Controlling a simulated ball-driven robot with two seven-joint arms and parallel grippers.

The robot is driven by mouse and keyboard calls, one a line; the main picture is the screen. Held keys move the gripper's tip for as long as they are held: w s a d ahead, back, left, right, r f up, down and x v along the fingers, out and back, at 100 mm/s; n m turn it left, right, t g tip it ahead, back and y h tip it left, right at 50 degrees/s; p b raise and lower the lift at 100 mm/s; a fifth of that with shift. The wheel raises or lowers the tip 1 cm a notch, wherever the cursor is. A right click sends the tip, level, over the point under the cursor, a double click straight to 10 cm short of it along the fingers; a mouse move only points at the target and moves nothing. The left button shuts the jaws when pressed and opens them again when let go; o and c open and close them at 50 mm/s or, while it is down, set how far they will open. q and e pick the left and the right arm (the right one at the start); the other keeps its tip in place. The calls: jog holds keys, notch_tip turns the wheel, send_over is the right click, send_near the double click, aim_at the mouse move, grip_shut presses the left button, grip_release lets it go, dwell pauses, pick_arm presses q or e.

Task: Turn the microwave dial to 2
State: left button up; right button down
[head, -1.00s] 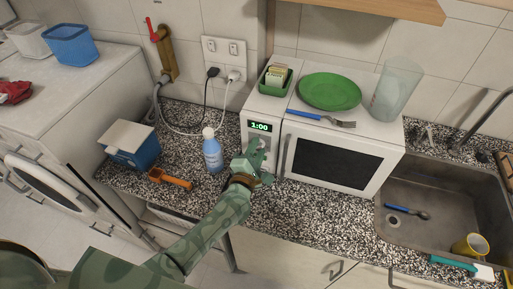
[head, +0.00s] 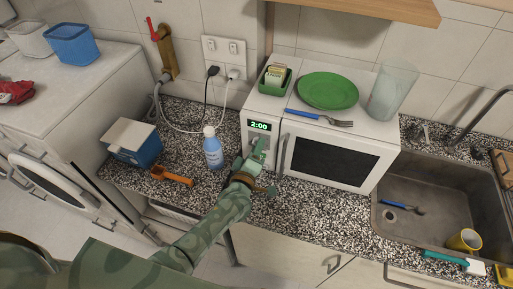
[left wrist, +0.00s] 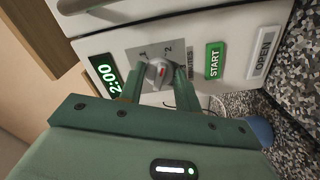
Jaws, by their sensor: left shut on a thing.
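The white microwave (head: 336,153) stands on the counter, and its green display (head: 259,126) reads 2:00. The display also shows in the left wrist view (left wrist: 107,75). In that view the grey dial (left wrist: 158,73) with a red mark sits on the panel between the printed 1 and 2. My left gripper (left wrist: 160,88) is shut on the dial, one finger on each side of it. In the head view my left gripper (head: 251,160) is at the microwave's control panel and hides the dial. My right gripper is not in view.
A blue bottle (head: 212,148) stands just left of my left gripper. The green START button (left wrist: 214,61) and the OPEN button (left wrist: 263,51) are beside the dial. A green plate (head: 328,90), fork (head: 320,117) and clear cup (head: 391,92) are on the microwave.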

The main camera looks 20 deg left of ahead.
pick_arm(q)
jog(key=shift+f+m, duration=0.15)
jog(key=shift+m, duration=0.45)
jog(key=o, duration=0.9)
jog(key=shift+o, duration=0.2)
jog(key=shift+s, duration=0.1)
jog(key=s, duration=1.6)
jog(key=shift+a+p, duration=0.25)
jog(key=shift+p, duration=0.05)
